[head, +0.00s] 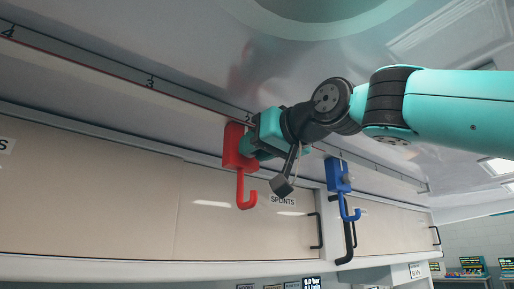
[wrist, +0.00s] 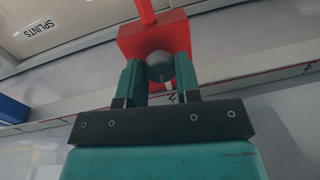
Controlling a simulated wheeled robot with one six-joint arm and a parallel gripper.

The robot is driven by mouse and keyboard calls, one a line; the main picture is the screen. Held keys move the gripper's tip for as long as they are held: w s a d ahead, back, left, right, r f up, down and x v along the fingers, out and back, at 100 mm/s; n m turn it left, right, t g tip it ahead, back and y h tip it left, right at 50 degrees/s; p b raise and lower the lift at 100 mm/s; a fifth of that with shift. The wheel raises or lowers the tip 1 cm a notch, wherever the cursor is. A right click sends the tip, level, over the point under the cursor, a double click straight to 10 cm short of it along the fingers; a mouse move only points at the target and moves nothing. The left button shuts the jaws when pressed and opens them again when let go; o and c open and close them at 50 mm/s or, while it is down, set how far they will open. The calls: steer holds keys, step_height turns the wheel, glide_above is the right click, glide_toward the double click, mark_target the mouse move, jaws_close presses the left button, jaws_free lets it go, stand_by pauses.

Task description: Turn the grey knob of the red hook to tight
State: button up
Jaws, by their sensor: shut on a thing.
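The red hook (head: 239,160) hangs on the ceiling rail near the 2 mark, its curved end pointing down. In the wrist view the red hook's block (wrist: 133,42) fills the upper middle. The grey knob (wrist: 160,66) sits on the block's face, between the two teal fingers of my gripper (wrist: 158,72). My gripper is shut on the knob, and a small pale mark shows at the knob's lower edge. In the head view my gripper (head: 252,148) reaches the hook from the right and hides the knob.
A blue hook (head: 338,175) hangs on the same numbered rail (head: 190,98) to the right, with a black hooked bar near it. Below the rail is a cream cabinet front (head: 120,195) with a SPLINTS label (head: 283,201) and dark handles. Equipment stands at the far lower right.

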steer(key=m+b, duration=0.1)
steer(key=m, duration=0.3)
steer(key=shift+f, duration=0.1)
steer(key=m, duration=0.4)
steer(key=shift+t+b, duration=0.3)
steer(key=shift+b, duration=0.05)
steer(key=m, duration=0.4)
steer(key=shift+a+m+t+b, duration=0.1)
steer(key=shift+m+t+b, duration=0.2)
steer(key=shift+m, duration=0.1)
steer(key=shift+m+h, duration=0.3)
steer(key=shift+m, duration=1.2)
steer(key=o, duration=0.9)
steer(key=b+v, duration=0.7)
steer(key=v, duration=1)
steer(key=shift+s+f+b, duration=0.15)
steer(key=shift+s+b, duration=0.05)
steer(key=shift+b, duration=0.15)
